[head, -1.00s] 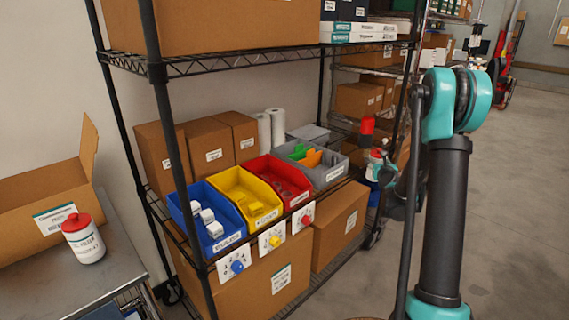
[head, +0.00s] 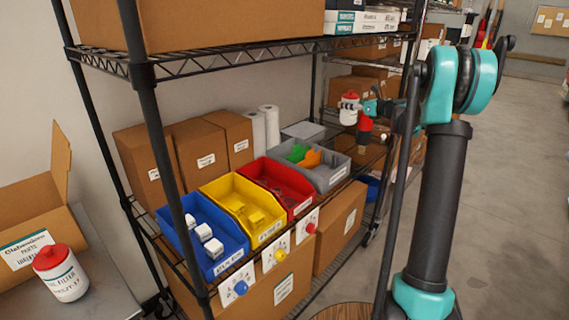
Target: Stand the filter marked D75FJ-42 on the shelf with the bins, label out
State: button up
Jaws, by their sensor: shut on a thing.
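My gripper (head: 366,107) is shut on a white filter with a red cap (head: 348,111). It holds the filter roughly upright, in the air beyond the right end of the shelf with the bins. The held filter's marking is too small to read. The wire shelf (head: 262,262) bears blue (head: 232,257), yellow (head: 262,232), red (head: 302,204) and grey (head: 338,174) bins in a row. A second white filter with a red cap (head: 67,283) stands on the grey table (head: 112,268) at the left. Its marking cannot be read clearly.
Brown boxes (head: 160,180) and white rolls (head: 271,130) stand behind the bins. An upper shelf (head: 220,66) with a large box overhangs them. A dark post (head: 170,150) stands at the front left. A red and dark object (head: 364,128) shows below the held filter.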

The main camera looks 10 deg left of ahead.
notch_tip(320, 180, down, 20)
jog(key=shift+r, duration=0.15)
dwell(0.5)
jog(key=o, duration=1.7)
